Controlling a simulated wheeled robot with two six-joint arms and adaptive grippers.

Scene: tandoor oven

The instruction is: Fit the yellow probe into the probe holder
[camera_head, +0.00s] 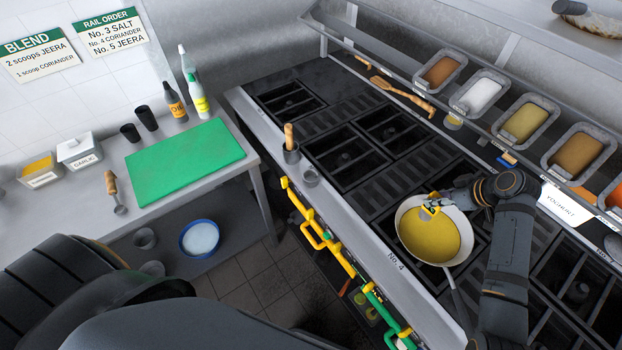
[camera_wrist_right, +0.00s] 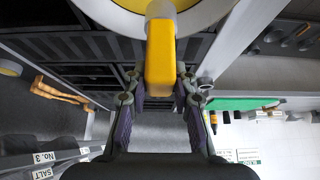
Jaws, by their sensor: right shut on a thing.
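My right gripper (camera_head: 440,204) is over the near-upper rim of a pan (camera_head: 408,246) of yellow liquid on the range. It is shut on the yellow probe (camera_head: 431,208), of which only a small part shows here. In the right wrist view the yellow probe (camera_wrist_right: 159,62) is a block-like handle between the fingers of my gripper (camera_wrist_right: 160,88), with a pale end toward the pan (camera_wrist_right: 215,12). My left gripper is out of view.
A cup with a wooden-handled tool (camera_head: 290,146) stands on the ledge. A rack of spice trays (camera_head: 480,92) runs along the back, with a wooden utensil (camera_head: 402,95) below it. Left is a counter with a green board (camera_head: 184,160). Yellow and green gas pipes (camera_head: 320,236) line the front.

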